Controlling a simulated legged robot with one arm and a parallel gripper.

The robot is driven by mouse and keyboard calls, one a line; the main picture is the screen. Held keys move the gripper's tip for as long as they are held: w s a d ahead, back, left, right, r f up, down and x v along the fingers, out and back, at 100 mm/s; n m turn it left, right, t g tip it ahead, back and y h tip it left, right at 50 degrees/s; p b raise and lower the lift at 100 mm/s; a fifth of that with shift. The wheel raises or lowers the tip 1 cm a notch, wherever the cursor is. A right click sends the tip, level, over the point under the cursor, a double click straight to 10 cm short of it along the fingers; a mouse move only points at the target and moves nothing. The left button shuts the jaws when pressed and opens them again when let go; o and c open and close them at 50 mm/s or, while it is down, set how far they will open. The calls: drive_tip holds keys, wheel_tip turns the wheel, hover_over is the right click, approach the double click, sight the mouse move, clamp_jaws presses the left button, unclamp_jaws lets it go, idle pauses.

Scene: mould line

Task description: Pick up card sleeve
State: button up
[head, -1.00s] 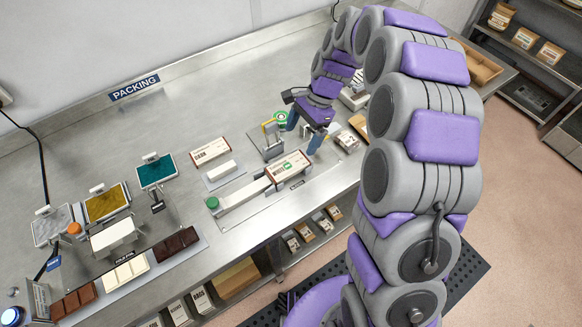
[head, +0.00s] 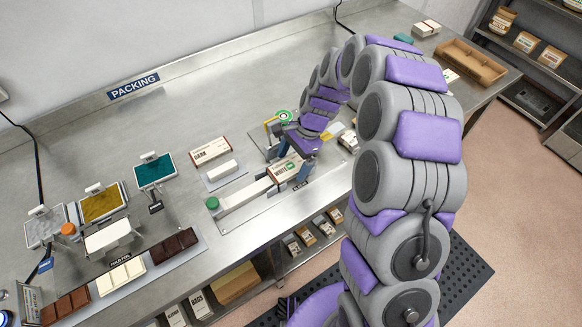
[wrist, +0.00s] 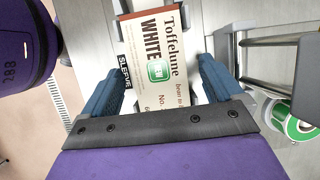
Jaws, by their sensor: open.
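The card sleeve (head: 282,172), a white and brown box printed "Toffelune WHITE" with a green mark, lies at the right end of the pale rail on the steel bench. It shows close up in the wrist view (wrist: 156,45), next to a "SLEEVE" label. My gripper (head: 293,160) is over the sleeve with its jaws open. In the wrist view its blue fingers (wrist: 163,80) stand on both sides of the sleeve's near part, with a gap visible at least on the right. The sleeve's nearest end is hidden behind the gripper's dark bar.
A metal roller stand (wrist: 272,55) with a green and white tape roll (wrist: 300,128) is close to the right of my gripper. A "DARK" box (head: 210,151) and a white block (head: 222,170) lie left. Chocolate moulds and coloured trays fill the bench's left end.

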drive_tip(key=shift+a, duration=0.15)
drive_tip(key=shift+c, duration=0.3)
drive_tip(key=shift+d, duration=0.3)
drive_tip(key=c, duration=1)
drive_tip(key=shift+a, duration=0.15)
drive_tip(key=shift+c, duration=0.2)
drive_tip(key=shift+r, duration=0.2)
